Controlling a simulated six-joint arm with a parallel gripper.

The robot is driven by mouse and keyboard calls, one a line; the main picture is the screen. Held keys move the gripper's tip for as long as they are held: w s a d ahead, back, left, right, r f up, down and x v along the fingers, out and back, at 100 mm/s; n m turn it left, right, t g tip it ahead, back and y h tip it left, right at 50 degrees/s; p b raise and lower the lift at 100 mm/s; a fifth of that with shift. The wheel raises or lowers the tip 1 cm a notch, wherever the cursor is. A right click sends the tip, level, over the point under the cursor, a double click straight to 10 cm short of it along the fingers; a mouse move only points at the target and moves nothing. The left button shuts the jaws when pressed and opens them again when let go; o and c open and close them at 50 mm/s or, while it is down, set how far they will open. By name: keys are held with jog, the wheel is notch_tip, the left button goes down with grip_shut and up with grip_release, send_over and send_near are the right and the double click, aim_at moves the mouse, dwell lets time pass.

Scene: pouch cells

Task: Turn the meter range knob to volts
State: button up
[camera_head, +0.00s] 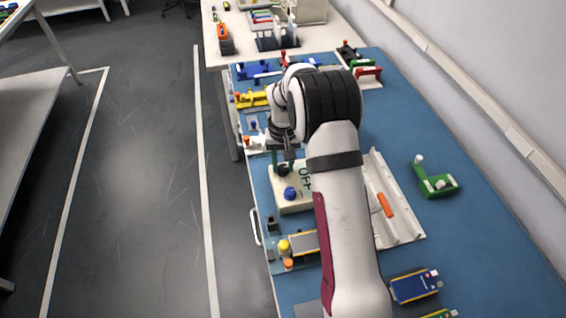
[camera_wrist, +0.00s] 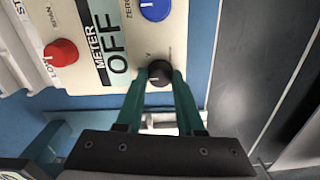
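The meter (camera_head: 284,205) is a cream box near the left edge of the blue bench, under my arm. In the wrist view its cream panel (camera_wrist: 92,78) carries a label strip reading METER and a large OFF. The black range knob (camera_wrist: 160,72) is at the panel's edge, with a small V beside it and a pale mark on its top. The green fingers of my gripper (camera_wrist: 160,76) stand on both sides of the knob, with no clear gap showing. In the head view the gripper (camera_head: 283,163) is over the meter's far end and partly hidden.
A blue ZERO knob (camera_wrist: 155,8) and a red SPAN knob (camera_wrist: 62,52) are on the same panel. A pale tray with an orange-handled tool (camera_head: 385,205) lies right of my arm. A green fixture (camera_head: 436,184) stands farther right. The bench between is clear.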

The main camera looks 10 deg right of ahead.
grip_shut()
jog(key=shift+m, duration=0.3)
jog(key=m, duration=0.5)
jog(key=shift+m, duration=0.4)
jog(key=m, duration=0.5)
jog(key=shift+s+m, duration=0.1)
jog(key=shift+m, duration=0.2)
jog(key=o, duration=0.7)
grip_release()
jog(key=shift+d, duration=0.1)
jog(key=shift+c, duration=0.2)
